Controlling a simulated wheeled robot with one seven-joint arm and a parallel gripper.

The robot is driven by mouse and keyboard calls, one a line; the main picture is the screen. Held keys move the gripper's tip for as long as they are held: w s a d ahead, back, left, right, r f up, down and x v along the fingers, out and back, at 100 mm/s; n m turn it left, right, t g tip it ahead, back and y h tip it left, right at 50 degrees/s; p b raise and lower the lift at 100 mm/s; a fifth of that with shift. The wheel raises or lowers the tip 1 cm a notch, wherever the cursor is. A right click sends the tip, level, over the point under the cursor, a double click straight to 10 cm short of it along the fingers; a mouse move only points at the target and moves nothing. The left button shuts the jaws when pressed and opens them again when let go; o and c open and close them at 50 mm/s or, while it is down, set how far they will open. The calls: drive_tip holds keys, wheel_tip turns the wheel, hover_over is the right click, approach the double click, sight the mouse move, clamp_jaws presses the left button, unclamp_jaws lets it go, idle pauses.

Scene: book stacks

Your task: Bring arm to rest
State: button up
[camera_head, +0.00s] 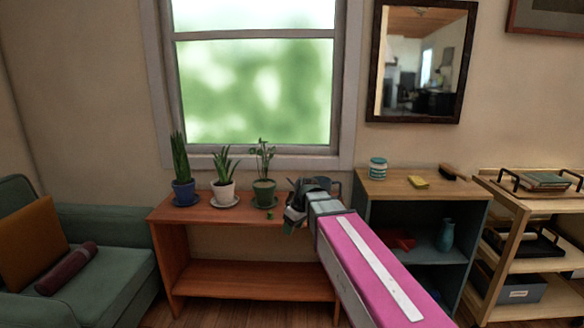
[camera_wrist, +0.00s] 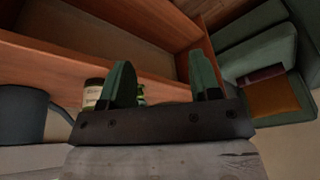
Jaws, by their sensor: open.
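My arm, with a pink and white forearm, reaches from the lower right of the head view toward the orange-brown wooden shelf (camera_head: 250,280). My gripper (camera_head: 293,217) is at the right end of that shelf's top, just right of the potted plants. In the wrist view my gripper (camera_wrist: 165,80) shows two green fingers spread apart, with nothing held between them. A small labelled jar (camera_wrist: 94,92) is partly hidden behind the left finger. A dark grey mug-like thing (camera_wrist: 22,115) stands at the left of the wrist view.
On the shelf top stand a blue-potted plant (camera_head: 183,192), a white-potted plant (camera_head: 223,192) and a green-potted plant (camera_head: 264,192). A dark bookcase (camera_head: 365,212) with a wooden top is at right, beside a light wooden rack (camera_head: 510,245). A green sofa (camera_head: 110,265) is at left.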

drive_tip(key=s+d+f+m+g+h, duration=0.1)
drive_tip(key=s+d+f+m+h, duration=0.2)
drive_tip(key=s+d+f+m, duration=0.7)
drive_tip(key=s+d+f, duration=0.3)
drive_tip(key=d+f, duration=0.3)
drive_tip(key=d, duration=0.2)
drive_tip(key=shift+s+d+f+g, duration=0.15)
drive_tip(key=shift+d+f+g, duration=0.15)
drive_tip(key=shift+d+f, duration=0.1)
